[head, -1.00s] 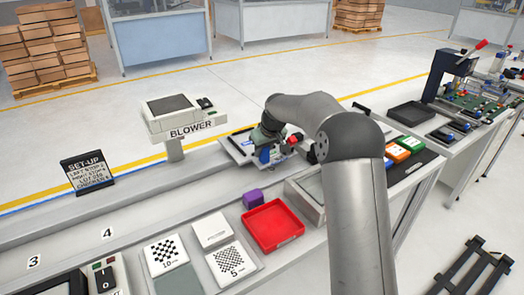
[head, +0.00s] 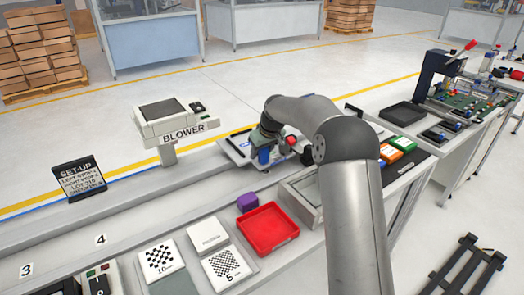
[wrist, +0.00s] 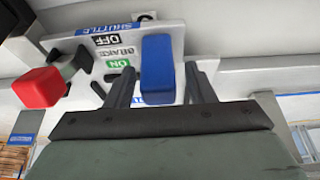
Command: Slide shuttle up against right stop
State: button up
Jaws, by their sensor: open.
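The shuttle (head: 236,150) is a white plate on the long grey rail, partly hidden behind my arm in the head view. The wrist view shows its plate (wrist: 178,33) with a blue SHUTTLE label and a blue upright block. My gripper (wrist: 158,70) is open, with one dark finger on each side of the blue block; whether they touch it I cannot tell. A red knob (wrist: 40,88) on a brake lever sits left of the block, near the OFF and ON labels. I cannot make out the right stop; my arm covers part of the rail.
A BLOWER unit (head: 172,122) stands behind the rail, left of the shuttle. A SET-UP sign (head: 80,178) is farther left. A purple cube (head: 247,202) and red tray (head: 267,229) are in front. A dark piece (head: 353,110) shows beyond my arm.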

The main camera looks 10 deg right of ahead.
jog(key=b+v, duration=0.1)
jog(key=v, duration=1.6)
jog(key=shift+r, duration=0.2)
jog(key=s+d+f+m+g, duration=0.1)
jog(key=s+f, duration=0.4)
jog(key=s, duration=0.9)
jog(key=s+d+f+m+g+h, duration=0.1)
jog(key=s+f, duration=0.4)
jog(key=s, duration=0.9)
jog(key=s+d+f+m+g+h, duration=0.1)
jog(key=s+f+m, duration=0.2)
jog(key=s, duration=1.1)
notch_tip(320, 180, down, 2)
jog(key=shift+f+g, duration=0.25)
jog(key=shift+g, duration=0.05)
